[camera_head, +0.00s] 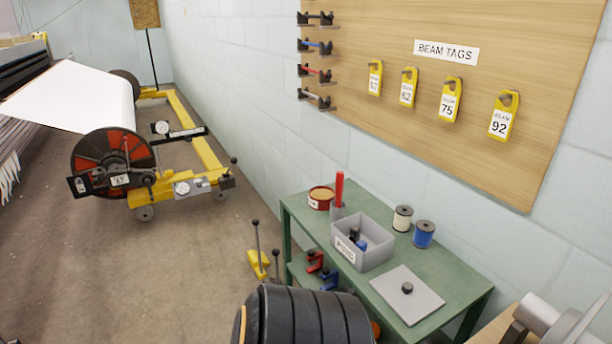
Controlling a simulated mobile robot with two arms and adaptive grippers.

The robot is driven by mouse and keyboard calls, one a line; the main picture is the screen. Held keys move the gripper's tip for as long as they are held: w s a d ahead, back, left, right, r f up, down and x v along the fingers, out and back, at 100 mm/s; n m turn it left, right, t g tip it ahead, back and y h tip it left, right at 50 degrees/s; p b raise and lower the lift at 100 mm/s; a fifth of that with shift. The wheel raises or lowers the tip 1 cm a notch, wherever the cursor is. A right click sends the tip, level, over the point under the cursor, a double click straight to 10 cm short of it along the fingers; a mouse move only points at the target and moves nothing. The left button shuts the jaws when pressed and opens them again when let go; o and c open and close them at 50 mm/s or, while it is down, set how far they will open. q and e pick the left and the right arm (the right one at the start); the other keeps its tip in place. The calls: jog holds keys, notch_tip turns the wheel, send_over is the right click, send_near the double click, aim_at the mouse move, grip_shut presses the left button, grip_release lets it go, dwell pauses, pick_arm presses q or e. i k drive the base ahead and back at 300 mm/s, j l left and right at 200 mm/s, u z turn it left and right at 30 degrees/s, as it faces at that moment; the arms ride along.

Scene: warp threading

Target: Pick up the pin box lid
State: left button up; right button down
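The pin box lid (425,298) is a flat light-grey plate with a small black knob (407,288) on top. It lies flat, knob up, at the right front part of the green table (452,279). The grey pin box (376,257), labelled PINS, stands open just behind and to the left of the lid, apart from it. A black item and a blue item show inside the box. Neither my left nor my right gripper is in view, and nothing touches the lid.
White (402,218) and blue (423,235) spools stand behind the lid. Red and blue clamps (328,277) sit on the lower shelf. A dark ribbed shape blocks the bottom centre.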

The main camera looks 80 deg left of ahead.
aim_at(407, 296)
jog(key=u, duration=2.25)
jog(key=i+j+z, duration=0.15)
jog(key=z, duration=0.25)
jog(key=i+j+z, duration=0.1)
jog(key=z, duration=0.3)
jog(key=i+j+z, duration=0.1)
jog(key=j+z, duration=0.15)
jog(key=z, duration=0.15)
